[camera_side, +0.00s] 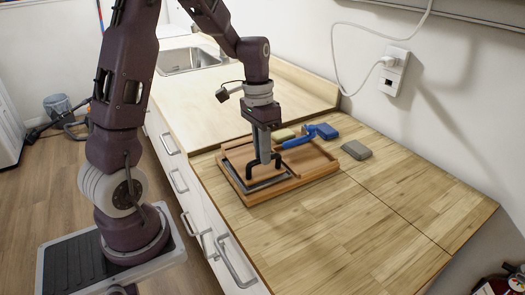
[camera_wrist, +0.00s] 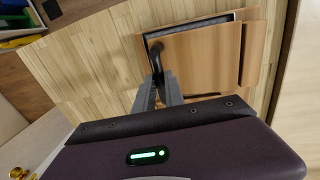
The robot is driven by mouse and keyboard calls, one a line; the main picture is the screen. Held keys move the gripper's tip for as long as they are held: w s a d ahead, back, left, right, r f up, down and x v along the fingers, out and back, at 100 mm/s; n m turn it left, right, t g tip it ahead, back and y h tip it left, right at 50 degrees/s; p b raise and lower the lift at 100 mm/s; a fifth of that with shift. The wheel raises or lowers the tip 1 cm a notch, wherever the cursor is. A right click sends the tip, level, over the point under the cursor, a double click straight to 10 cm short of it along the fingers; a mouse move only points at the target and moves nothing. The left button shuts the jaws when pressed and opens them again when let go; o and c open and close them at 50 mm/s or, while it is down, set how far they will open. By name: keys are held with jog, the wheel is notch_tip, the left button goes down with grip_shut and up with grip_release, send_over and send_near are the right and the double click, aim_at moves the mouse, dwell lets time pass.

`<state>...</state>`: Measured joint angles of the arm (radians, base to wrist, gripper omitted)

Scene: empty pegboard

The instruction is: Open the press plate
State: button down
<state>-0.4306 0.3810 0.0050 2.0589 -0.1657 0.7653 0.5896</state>
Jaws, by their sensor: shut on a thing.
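The press (camera_side: 306,181) is a low wooden frame on the counter, with a flat plate and a dark grey panel (camera_side: 268,182) showing inside it. A black arched handle (camera_side: 250,172) stands on it; it also shows in the wrist view (camera_wrist: 155,50). My gripper (camera_side: 264,160) points down over the press and is shut on the handle. In the wrist view my gripper's fingers (camera_wrist: 160,84) meet at the handle, beside the brown wooden plate (camera_wrist: 205,58). The plate looks about flat; any small lift cannot be told. The fingers hide part of the handle.
A blue-handled tool (camera_side: 298,142) lies across the back of the press, near a yellowish block (camera_side: 284,134). A grey block (camera_side: 356,150) lies right of it. The counter (camera_side: 370,230) is clear in front and right. A wall with a plugged socket (camera_side: 394,70) stands behind.

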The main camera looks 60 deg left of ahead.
jog(key=shift+r, duration=0.1)
jog(key=shift+a+r+h, duration=0.5)
jog(key=shift+r+h, duration=0.15)
jog(key=shift+h, duration=0.05)
jog(key=a+r+h, duration=0.5)
jog(key=a, duration=0.1)
jog(key=a+f, duration=0.1)
jog(key=a, duration=1.3)
jog(key=shift+w+a+f, duration=0.2)
jog(key=shift+w+f, duration=0.05)
jog(key=shift+f, duration=0.1)
